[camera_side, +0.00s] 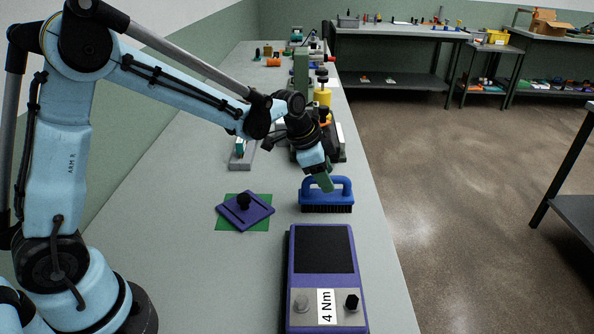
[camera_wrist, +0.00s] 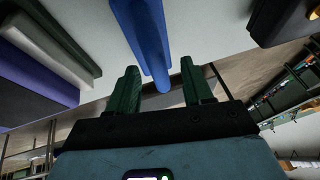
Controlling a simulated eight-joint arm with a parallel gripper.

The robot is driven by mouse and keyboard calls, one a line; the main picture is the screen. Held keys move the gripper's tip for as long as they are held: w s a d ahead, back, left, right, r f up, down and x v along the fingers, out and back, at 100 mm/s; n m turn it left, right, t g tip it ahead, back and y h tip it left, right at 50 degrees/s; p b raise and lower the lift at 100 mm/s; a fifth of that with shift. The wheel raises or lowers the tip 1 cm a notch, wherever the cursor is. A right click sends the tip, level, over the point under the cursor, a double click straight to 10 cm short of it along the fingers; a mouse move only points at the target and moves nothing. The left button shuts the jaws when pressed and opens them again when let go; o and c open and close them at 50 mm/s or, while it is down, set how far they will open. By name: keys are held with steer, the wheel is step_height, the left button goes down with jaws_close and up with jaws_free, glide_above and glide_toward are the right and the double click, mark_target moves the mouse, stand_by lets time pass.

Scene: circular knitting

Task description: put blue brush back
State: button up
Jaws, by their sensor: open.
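The blue brush (camera_side: 326,205) stands upright on the bench, dark bristles down, with its looped handle on top. My gripper (camera_side: 325,183) is over the brush, its green fingers at the handle in the side view. In the wrist view my gripper (camera_wrist: 159,70) is open, and the blue brush (camera_wrist: 148,32) runs between and beyond the fingertips. I cannot tell whether the fingers touch it.
A purple box labelled 4 Nm (camera_side: 322,268) is in front. Machinery and a yellow container (camera_side: 322,96) stand behind. The bench's right edge is close to the brush.

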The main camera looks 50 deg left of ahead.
steer(key=v, duration=1)
steer(key=s+f+n+t+y, duration=0.1)
steer(key=s+f+n+t, duration=0.1)
steer(key=s+n, duration=0.7)
steer(key=s, duration=0.7)
steer(key=shift+s+a+t+y, duration=0.2)
steer(key=shift+a+t+y, duration=0.1)
steer(key=shift+a+y, duration=0.1)
